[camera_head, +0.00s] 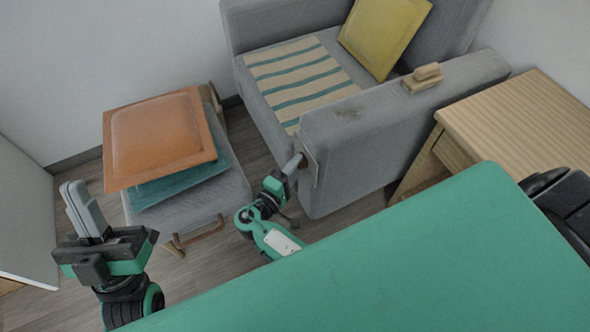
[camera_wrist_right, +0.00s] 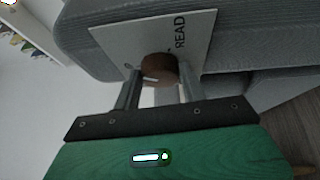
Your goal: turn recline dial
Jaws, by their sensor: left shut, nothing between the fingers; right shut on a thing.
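The grey armchair (camera_head: 358,125) stands at the centre top, with a pale plate (camera_head: 311,170) on the front of its arm. In the right wrist view the plate (camera_wrist_right: 196,42) bears the word READ, and a round brown recline dial (camera_wrist_right: 157,68) with a light mark sticks out of it. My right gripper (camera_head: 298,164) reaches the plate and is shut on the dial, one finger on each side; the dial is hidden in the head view. My left gripper (camera_head: 78,207) is shut and empty at the lower left, pointing up, away from the chair.
A grey footstool (camera_head: 200,205) with orange (camera_head: 160,138) and teal (camera_head: 180,178) cushions stands left of the chair. A wooden side table (camera_head: 520,115) is at the right. A yellow cushion (camera_head: 385,35) and striped cloth (camera_head: 300,80) lie on the seat.

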